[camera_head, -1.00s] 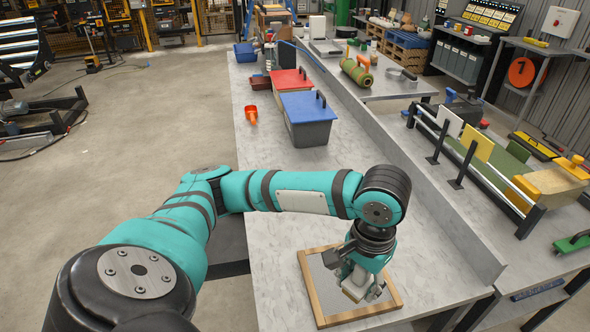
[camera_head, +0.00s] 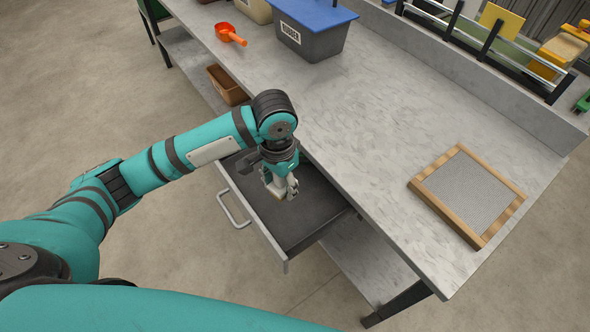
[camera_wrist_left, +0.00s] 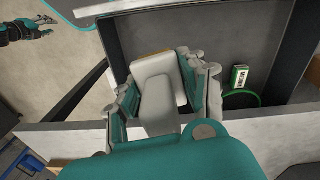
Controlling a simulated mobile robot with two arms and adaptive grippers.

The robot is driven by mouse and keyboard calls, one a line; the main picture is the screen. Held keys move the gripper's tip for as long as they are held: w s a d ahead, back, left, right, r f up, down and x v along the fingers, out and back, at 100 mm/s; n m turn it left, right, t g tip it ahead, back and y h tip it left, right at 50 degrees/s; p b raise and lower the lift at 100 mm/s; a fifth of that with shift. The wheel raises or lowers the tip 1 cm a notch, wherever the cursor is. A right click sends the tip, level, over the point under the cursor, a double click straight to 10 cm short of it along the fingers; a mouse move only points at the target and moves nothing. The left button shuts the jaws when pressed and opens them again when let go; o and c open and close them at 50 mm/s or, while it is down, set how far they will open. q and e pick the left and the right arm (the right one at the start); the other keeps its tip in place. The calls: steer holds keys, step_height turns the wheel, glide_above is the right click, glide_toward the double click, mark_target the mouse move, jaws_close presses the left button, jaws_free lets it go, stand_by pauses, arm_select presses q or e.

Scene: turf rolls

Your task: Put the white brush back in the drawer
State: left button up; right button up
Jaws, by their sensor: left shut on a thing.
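The white brush (camera_wrist_left: 158,92) is held between the fingers of my left gripper (camera_head: 279,190), which also fills the middle of the left wrist view (camera_wrist_left: 165,90). In the head view the gripper points down over the open drawer (camera_head: 302,224), and the brush is mostly hidden by the fingers. A tan edge shows at the brush's far end in the wrist view. I cannot tell whether the brush touches the drawer floor. My right gripper (camera_wrist_left: 40,30) seems to show small at the top left of the wrist view; its finger opening is unclear.
In the wrist view a small green-and-white box (camera_wrist_left: 240,77) and a green ring (camera_wrist_left: 241,97) lie in the drawer. On the bench are a wood-framed grey pad (camera_head: 468,195), a blue-lidded bin (camera_head: 312,35) and an orange scoop (camera_head: 229,33). The bench middle is clear.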

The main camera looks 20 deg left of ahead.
arm_select(q)
steer(key=m+b, duration=0.1)
steer(key=m, duration=0.1)
glide_toward(289, 220)
steer(key=shift+d+f, duration=0.1)
steer(key=shift+f, duration=1.45)
step_height(289, 220, down, 3)
steer(key=shift+f, duration=0.4)
steer(key=o, duration=1.1)
steer(key=shift+o, duration=0.2)
arm_select(e)
steer(key=d+f, duration=0.2)
steer(key=shift+w+d+f, duration=0.15)
steer(key=shift+d+f, duration=0.1)
steer(key=shift+f, duration=0.05)
